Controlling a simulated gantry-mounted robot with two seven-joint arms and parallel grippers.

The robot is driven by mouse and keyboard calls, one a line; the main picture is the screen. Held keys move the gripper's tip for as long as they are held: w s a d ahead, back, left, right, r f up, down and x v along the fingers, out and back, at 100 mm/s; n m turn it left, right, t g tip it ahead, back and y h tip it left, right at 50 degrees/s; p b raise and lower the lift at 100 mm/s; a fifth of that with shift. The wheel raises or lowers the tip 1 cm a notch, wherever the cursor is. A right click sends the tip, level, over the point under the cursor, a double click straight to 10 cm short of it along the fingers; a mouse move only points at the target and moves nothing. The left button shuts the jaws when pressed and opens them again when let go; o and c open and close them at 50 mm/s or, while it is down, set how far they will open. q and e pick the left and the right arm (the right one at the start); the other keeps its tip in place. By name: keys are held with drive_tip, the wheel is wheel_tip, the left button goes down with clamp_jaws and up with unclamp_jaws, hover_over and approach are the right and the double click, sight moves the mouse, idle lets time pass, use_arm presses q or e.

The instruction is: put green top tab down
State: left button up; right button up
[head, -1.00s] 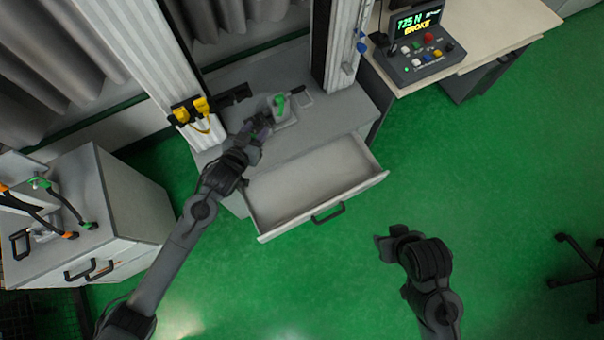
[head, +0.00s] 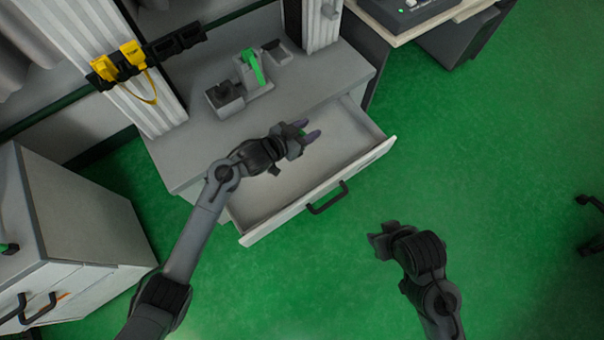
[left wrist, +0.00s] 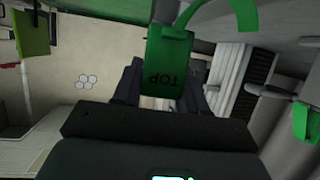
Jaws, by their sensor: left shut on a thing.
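The green top tab (left wrist: 170,65), marked TOP, is held between the fingers of my left gripper in the left wrist view. A curved green strap (left wrist: 243,14) shows beside its upper end. In the head view my left gripper (head: 307,131) is shut on the tab, above the open drawer (head: 270,190), and only a speck of green shows between its fingers. My right gripper (head: 376,243) is over the green floor at the lower right, and its finger opening cannot be made out.
A green lever-like piece (head: 254,66) stands in a grey fixture on the cabinet top (head: 195,150). Yellow clips (head: 132,53) hang on the white column. A grey cabinet (head: 75,215) stands at left.

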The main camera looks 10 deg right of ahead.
use_arm(q)
drive_tip(key=d+f+m+g+h+b, duration=0.1)
drive_tip(key=d+f+m+g+b, duration=0.1)
drive_tip(key=d+f+b, duration=0.4)
drive_tip(key=s+a+f+b, duration=0.2)
drive_tip(key=a+f, duration=0.1)
drive_tip(key=s+a+f+b, duration=0.1)
drive_tip(key=a+f+b, duration=0.2)
drive_tip(key=a+f, duration=0.1)
drive_tip(key=s+a+f+b, duration=0.2)
drive_tip(key=a+f+b, duration=0.1)
drive_tip(key=a+f, duration=0.1)
drive_tip(key=shift+s+a+f, duration=0.2)
drive_tip(key=shift+s+a, duration=0.05)
drive_tip(key=shift+s, duration=0.05)
drive_tip(key=shift+r, duration=0.1)
drive_tip(key=shift+f, duration=0.65)
drive_tip(key=o, duration=1)
drive_tip(key=shift+r, duration=0.15)
